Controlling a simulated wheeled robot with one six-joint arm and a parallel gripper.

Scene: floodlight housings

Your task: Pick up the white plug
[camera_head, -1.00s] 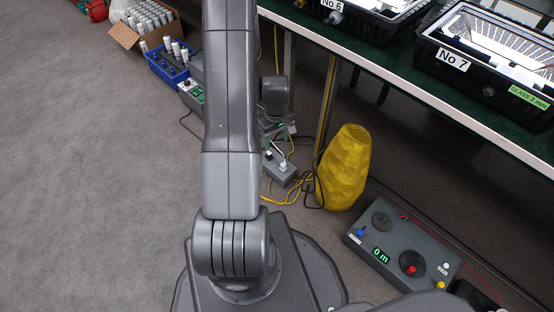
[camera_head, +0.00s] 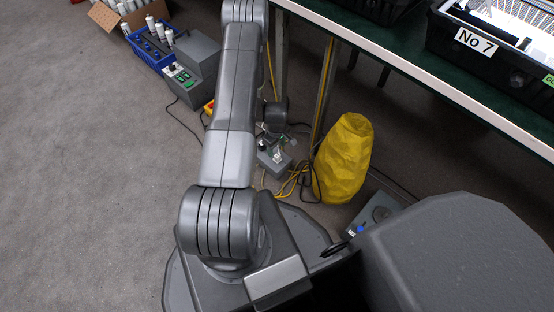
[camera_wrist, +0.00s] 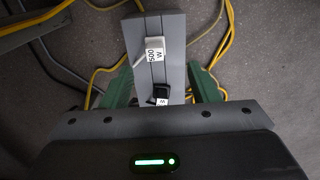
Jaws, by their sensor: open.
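The white plug (camera_wrist: 154,48), labelled 500 W, sits in a grey socket block (camera_wrist: 174,28) in the wrist view. A black plug (camera_wrist: 160,92) with a white tag sits in the same block, nearer to me. My gripper (camera_wrist: 160,68) is open, its green fingers on either side of the block. The white plug lies slightly beyond the fingertips and touches neither finger. In the head view the socket block (camera_head: 270,161) is on the floor by the table leg, with the small white plug (camera_head: 279,155) on it, partly hidden near my gripper.
Yellow and dark cables lie around the block. A yellow faceted object (camera_head: 344,160) stands to its right. A table (camera_head: 400,62) with floodlight housings (camera_head: 490,55) is above right. A grey device (camera_head: 192,68) and blue crate (camera_head: 150,55) stand at the back left. The left floor is clear.

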